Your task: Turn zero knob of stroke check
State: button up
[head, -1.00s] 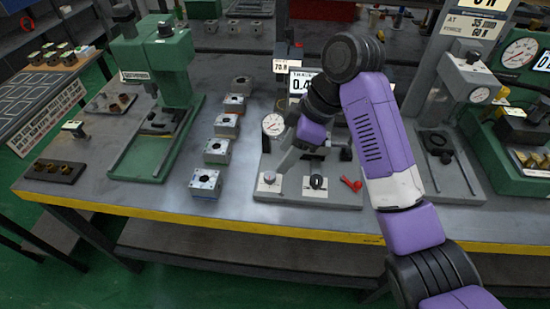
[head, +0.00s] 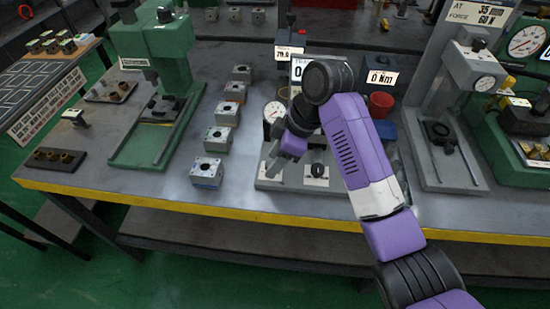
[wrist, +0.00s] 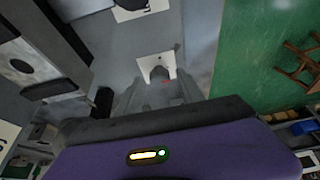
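The stroke check stand is the grey fixture at the middle of the bench, with a round dial gauge (head: 272,112) and a grey base (head: 290,184). In the wrist view a small knob (wrist: 157,73) sits on a white plate on that base. My gripper (wrist: 158,94) points at this knob, its two grey fingers apart on either side of the view of it. I cannot tell whether they touch it. In the head view my gripper (head: 273,166) is low over the base's left end and hides most of this knob. A dark round knob (head: 317,169) stands on another white plate to the right.
A column of valve blocks (head: 207,172) stands left of the fixture. A green press (head: 155,65) is further left. A grey force stand (head: 440,135) is at the right. A red cup (head: 380,104) is behind my arm. The bench's yellow front edge (head: 150,207) is close.

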grip_shut()
jog(key=shift+s+r+m+p, duration=0.15)
jog(key=shift+m+p, duration=0.15)
jog(key=shift+p, duration=0.65)
jog(key=m+t+p, duration=0.1)
jog(key=m+p, duration=0.1)
jog(key=p, duration=0.1)
jog(key=shift+s+r+m, duration=0.1)
jog(key=shift+r+m, duration=0.05)
jog(key=shift+m, duration=0.15)
jog(key=m+t+p, duration=0.1)
jog(key=m+p, duration=0.2)
jog(key=p, duration=0.1)
jog(key=shift+s+a+h, duration=0.1)
jog(key=shift+h, duration=0.3)
jog(key=shift+f+m+t+p, duration=0.2)
jog(key=shift+m+t+p, duration=0.1)
jog(key=shift+m+p, duration=0.45)
